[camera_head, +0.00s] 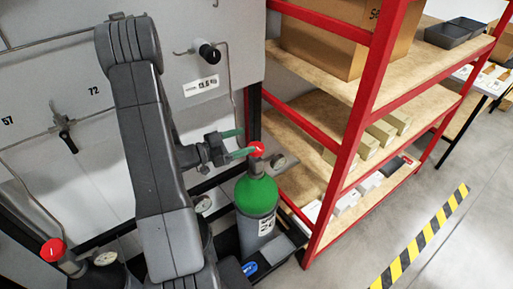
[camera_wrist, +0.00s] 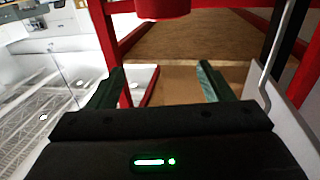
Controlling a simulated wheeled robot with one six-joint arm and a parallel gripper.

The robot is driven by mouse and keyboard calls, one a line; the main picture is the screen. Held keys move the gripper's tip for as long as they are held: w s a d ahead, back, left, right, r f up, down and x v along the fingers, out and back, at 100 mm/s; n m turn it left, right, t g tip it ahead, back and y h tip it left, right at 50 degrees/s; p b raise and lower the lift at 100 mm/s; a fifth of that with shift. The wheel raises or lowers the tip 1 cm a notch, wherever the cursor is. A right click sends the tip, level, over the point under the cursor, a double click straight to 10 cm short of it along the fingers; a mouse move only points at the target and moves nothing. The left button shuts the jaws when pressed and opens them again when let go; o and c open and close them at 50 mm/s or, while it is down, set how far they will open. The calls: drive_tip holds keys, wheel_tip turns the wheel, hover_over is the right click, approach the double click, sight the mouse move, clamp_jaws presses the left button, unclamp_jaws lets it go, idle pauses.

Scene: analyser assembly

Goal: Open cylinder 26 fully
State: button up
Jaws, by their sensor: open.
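A gas cylinder with a green shoulder (camera_head: 257,194) and a grey body stands upright beside the red shelf. I cannot read the number 26 on it. Its red valve knob (camera_head: 257,149) sits on top and also shows as a red round part at the top edge of the wrist view (camera_wrist: 162,8). My gripper (camera_head: 241,143) is open, with its green fingers at about knob height. One fingertip looks close to the knob; I cannot tell if it touches. In the wrist view, the space between my fingers (camera_wrist: 160,86) is empty, and the knob appears above them.
A red-framed shelf (camera_head: 362,105) with boxes stands close to the right of the cylinder. A grey wall panel (camera_head: 60,90) with pipes, valves and labels 57 and 72 is behind. Another red knob (camera_head: 52,250) is at lower left.

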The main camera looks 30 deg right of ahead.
sight(260, 148)
wheel_tip(260, 148, down, 7)
drive_tip(key=b, duration=0.6)
drive_tip(key=d, duration=0.2)
drive_tip(key=d+p, duration=0.1)
drive_tip(key=d, duration=0.2)
drive_tip(key=d+p, duration=0.1)
drive_tip(key=d, duration=0.1)
drive_tip(key=shift+d+r, duration=0.25)
drive_tip(key=shift+c, duration=0.2)
drive_tip(key=c, duration=0.9)
